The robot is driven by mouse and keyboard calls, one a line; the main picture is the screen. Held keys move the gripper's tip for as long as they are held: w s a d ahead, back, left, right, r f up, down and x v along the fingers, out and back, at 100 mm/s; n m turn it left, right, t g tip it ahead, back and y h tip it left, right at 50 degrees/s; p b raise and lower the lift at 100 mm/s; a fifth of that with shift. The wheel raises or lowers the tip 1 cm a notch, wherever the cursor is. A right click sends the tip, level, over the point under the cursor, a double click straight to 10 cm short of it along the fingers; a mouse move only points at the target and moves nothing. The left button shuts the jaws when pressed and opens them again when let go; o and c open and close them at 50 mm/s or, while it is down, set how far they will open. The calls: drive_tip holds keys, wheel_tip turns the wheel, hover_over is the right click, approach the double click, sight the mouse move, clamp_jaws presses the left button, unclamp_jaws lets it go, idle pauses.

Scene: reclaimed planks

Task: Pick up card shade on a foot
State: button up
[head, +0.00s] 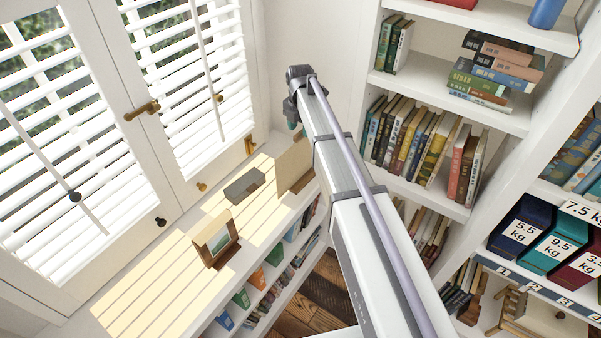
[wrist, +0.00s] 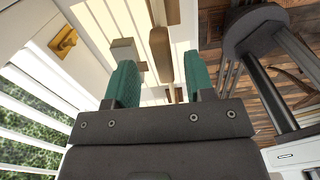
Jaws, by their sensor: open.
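The card shade (head: 293,163) is a tan upright panel on the white sill at the right, with a darker brown foot (head: 302,183) at its lower right. My gripper (head: 293,124) is just above it in the head view, largely hidden by my arm's end. In the wrist view my gripper (wrist: 160,82) is open, with its two teal fingers apart. A narrow brown piece (wrist: 160,52) shows between the fingers, probably the shade from above. I cannot tell how far below the fingertips it is, or whether they touch it.
A grey block (head: 244,186) lies on the sill left of the shade. A small framed picture with a tan card top (head: 214,242) stands nearer. Shuttered windows (head: 180,90) border the sill at the left; bookshelves (head: 440,120) stand at the right. Sill between objects is clear.

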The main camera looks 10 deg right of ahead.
sight(301, 140)
drive_tip(key=shift+f, duration=0.15)
drive_tip(key=f+b, duration=0.4)
drive_tip(key=f, duration=0.1)
drive_tip(key=shift+s+b, duration=0.2)
drive_tip(key=shift+b, duration=0.2)
clamp_jaws()
